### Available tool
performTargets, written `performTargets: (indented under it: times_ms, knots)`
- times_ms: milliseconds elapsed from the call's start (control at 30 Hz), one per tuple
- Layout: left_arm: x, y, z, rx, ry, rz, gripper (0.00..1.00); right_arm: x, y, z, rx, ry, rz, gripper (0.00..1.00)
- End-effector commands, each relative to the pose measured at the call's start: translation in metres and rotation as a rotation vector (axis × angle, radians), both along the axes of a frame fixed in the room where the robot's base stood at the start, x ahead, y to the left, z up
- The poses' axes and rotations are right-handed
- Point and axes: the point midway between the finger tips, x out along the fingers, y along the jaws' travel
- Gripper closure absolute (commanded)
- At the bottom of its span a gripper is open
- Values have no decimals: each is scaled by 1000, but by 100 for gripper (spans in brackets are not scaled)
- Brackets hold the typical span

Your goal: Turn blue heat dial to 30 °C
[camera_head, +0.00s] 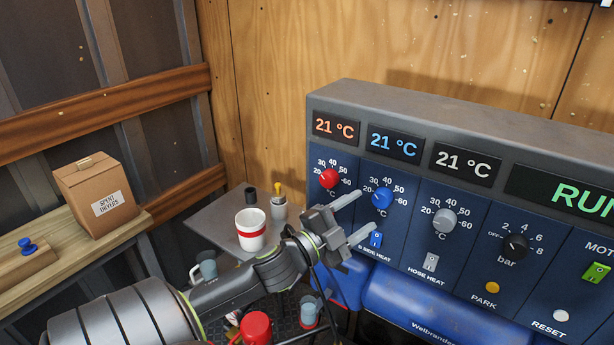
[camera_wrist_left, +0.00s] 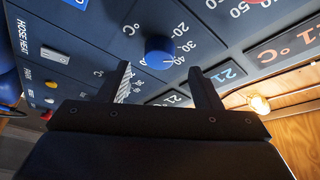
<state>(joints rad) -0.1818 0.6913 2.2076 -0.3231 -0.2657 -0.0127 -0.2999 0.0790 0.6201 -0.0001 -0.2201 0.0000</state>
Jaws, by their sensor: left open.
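The blue heat dial (camera_head: 381,199) is on the dark blue control panel, between the red dial (camera_head: 329,178) and the grey dial (camera_head: 443,221). Its blue display (camera_head: 394,144) reads 21 °C. My left gripper (camera_head: 361,211) is open and empty, with its fingers pointing at the panel just left of the blue dial. In the left wrist view, the blue dial (camera_wrist_left: 160,52) lies between and beyond the open fingertips (camera_wrist_left: 159,70), apparently apart from them. A pale mark on the dial appears to point near 40 there. My right gripper is out of view.
A black bar dial (camera_head: 515,247) is farther right. A red-and-white cup (camera_head: 250,230) and small bottles stand on a grey shelf left of my gripper.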

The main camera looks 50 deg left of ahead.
Motion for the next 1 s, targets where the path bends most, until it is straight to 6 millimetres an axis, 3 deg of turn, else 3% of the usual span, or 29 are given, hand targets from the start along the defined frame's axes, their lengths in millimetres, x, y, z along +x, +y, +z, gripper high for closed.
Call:
performTargets:
  times_ms: [1000]
  knots:
    - [-100, 12, -20, 5, 5, -5, 42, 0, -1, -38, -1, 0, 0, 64]
